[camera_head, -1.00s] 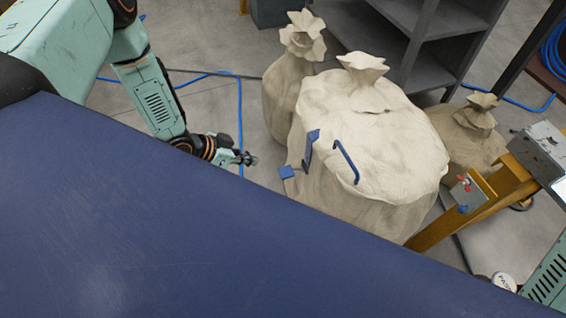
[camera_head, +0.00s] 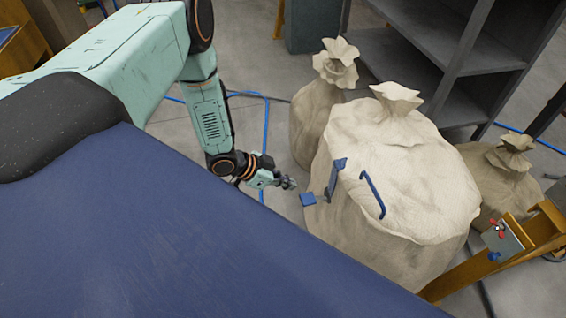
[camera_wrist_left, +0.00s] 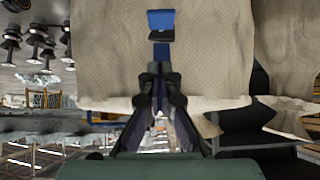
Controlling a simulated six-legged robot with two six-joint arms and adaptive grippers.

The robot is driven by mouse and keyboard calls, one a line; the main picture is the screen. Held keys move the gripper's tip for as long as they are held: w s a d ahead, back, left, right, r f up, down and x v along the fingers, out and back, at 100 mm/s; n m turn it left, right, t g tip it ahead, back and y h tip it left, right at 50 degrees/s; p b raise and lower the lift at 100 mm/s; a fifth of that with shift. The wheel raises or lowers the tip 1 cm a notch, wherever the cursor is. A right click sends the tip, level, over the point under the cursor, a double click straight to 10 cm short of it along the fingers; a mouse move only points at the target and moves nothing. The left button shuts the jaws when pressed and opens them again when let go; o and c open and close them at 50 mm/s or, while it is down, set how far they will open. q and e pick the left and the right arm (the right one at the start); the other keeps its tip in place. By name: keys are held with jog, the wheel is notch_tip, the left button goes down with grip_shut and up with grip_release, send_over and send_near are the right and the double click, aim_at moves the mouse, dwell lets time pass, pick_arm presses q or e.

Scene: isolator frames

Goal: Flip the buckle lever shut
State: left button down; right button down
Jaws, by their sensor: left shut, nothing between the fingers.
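A large beige sack (camera_head: 402,170) with a tied neck stands in the middle of the head view. Blue parts show on its left side: a tilted flat plate (camera_head: 335,178), a small square tab (camera_head: 308,199) below left of it, and a curved bar (camera_head: 372,196) to the right. I cannot tell for sure which is the buckle lever. My left gripper (camera_head: 289,183) is shut and empty, just left of the square tab, apparently apart from it. In the left wrist view the gripper (camera_wrist_left: 158,78) points at a blue piece (camera_wrist_left: 160,22) with a smaller blue piece (camera_wrist_left: 161,51) below it.
Smaller sacks stand behind (camera_head: 318,115) and to the right (camera_head: 497,180). A grey shelf (camera_head: 450,50) is behind. A yellow frame (camera_head: 470,262) with a small valve box (camera_head: 502,240) stands at the right. A blue hose (camera_head: 266,125) lies on the floor.

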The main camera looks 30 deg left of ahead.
pick_arm(q)
jog(key=b, duration=0.2)
send_over(305, 199)
jog(key=s+a, duration=0.1)
jog(key=s, duration=0.1)
notch_tip(305, 199, down, 4)
jog(key=f, duration=0.1)
jog(key=f+b, duration=0.1)
jog(key=f, duration=0.1)
jog(key=shift+w+f+b, duration=0.15)
jog(key=shift+w+b, duration=0.15)
jog(key=shift+b, duration=0.05)
jog(key=shift+f, duration=0.5)
jog(key=shift+s+a+f+b, duration=0.2)
jog(key=shift+f+b, duration=0.2)
jog(key=shift+f, duration=0.05)
jog(key=shift+s+a+f+b, duration=0.15)
jog(key=shift+f+b, duration=0.4)
jog(key=shift+f, duration=0.3)
jog(key=shift+s+a+f+b, duration=0.2)
jog(key=shift+f+b, duration=0.35)
jog(key=shift+f, duration=0.3)
jog(key=shift+s+a+f+b, duration=0.15)
jog(key=shift+f+b, duration=0.4)
jog(key=shift+f, duration=0.3)
jog(key=shift+d+r, duration=0.1)
jog(key=shift+r, duration=0.05)
